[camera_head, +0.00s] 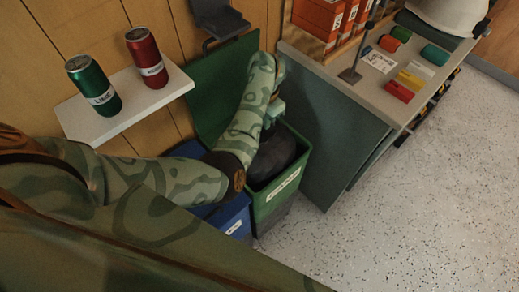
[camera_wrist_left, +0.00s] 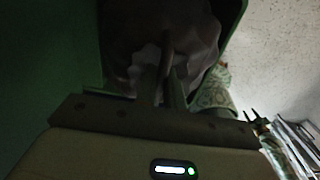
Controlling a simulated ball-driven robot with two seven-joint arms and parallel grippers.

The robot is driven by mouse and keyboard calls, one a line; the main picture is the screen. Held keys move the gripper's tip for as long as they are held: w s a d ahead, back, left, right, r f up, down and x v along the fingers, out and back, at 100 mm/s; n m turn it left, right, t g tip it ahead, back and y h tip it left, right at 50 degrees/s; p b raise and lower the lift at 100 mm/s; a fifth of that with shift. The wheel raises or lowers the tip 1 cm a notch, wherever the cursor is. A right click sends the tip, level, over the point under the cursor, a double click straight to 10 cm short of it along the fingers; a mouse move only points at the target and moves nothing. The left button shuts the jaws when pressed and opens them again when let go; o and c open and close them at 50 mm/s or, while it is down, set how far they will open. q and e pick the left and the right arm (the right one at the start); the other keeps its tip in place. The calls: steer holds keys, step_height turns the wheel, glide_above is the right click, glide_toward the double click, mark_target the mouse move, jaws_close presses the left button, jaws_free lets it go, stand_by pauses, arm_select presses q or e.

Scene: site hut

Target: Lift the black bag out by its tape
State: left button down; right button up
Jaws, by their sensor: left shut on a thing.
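The black bag (camera_head: 272,160) sits inside the green bin (camera_head: 270,208), its dark top showing at the mouth under my left forearm. My left gripper (camera_head: 272,118) is above the bin, partly hidden by my own arm. In the left wrist view its fingers (camera_wrist_left: 165,75) are shut close together against the bag's top (camera_wrist_left: 196,35). A small pale patch, perhaps the tape, shows by the fingertips, but the view is too dark to be sure.
The bin's green lid (camera_head: 212,85) stands open against the wall. A blue bin (camera_head: 233,213) is close on the left, and a grey cabinet side (camera_head: 335,135) on the right. A shelf (camera_head: 125,105) holds two cans. Speckled floor (camera_head: 400,215) is clear.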

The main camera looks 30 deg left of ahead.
arm_select(q)
steer(key=shift+r, duration=0.65)
arm_select(e)
steer(key=shift+w+r, duration=0.1)
steer(key=shift+r, duration=0.45)
arm_select(q)
steer(key=shift+p, duration=0.35)
